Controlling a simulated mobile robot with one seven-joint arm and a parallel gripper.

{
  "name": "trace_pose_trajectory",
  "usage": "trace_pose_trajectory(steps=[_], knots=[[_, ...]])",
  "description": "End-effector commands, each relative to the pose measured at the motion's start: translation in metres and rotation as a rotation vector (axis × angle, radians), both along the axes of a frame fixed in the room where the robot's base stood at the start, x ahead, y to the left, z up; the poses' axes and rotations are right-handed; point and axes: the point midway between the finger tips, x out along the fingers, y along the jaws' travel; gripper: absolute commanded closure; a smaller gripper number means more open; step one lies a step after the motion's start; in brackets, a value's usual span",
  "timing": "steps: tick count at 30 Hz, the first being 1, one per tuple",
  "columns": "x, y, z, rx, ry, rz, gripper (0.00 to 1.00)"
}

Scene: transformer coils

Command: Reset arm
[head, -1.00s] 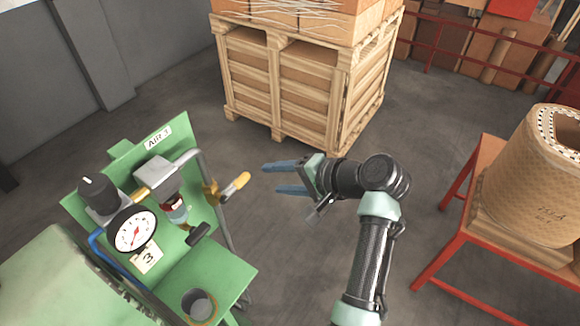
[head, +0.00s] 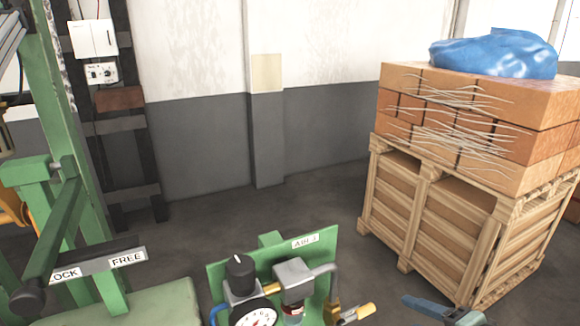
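My gripper (head: 432,306) shows only in part at the bottom right of the head view. One blue finger and a bit of the teal body are visible; the other finger and the rest of the arm are cut off by the lower edge. It lies to the right of the green air panel (head: 254,267) and in front of the wooden crate. I see nothing held at the visible finger. The panel carries a black knob, a round gauge (head: 257,318) and a valve with a yellow handle (head: 357,313).
The wooden crate (head: 432,213) with bricks and a blue sheet (head: 495,53) stands at the right. A green machine frame with a lever (head: 62,235) and a LOCK/FREE plate (head: 98,266) stands at the left. Floor between panel and back wall is clear.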

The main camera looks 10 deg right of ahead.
Motion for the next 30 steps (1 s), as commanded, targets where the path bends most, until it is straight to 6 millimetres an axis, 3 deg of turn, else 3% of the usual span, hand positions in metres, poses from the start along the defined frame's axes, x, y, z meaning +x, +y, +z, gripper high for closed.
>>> trace_pose_trajectory(steps=[4,9,14,18,21,24,30], knots=[[0.045,0.028,0.076,-0.354,-0.191,0.009,0.45],[0.066,0.083,0.192,-0.755,-0.488,-0.016,0.45],[0.044,0.147,0.295,-1.037,-0.780,-0.079,0.45],[-0.001,0.199,0.369,-1.214,-1.022,-0.170,0.45],[-0.036,0.226,0.405,-1.296,-1.158,-0.240,0.45],[-0.065,0.243,0.428,-1.346,-1.251,-0.298,0.45],[-0.087,0.254,0.443,-1.379,-1.318,-0.348,0.45]])
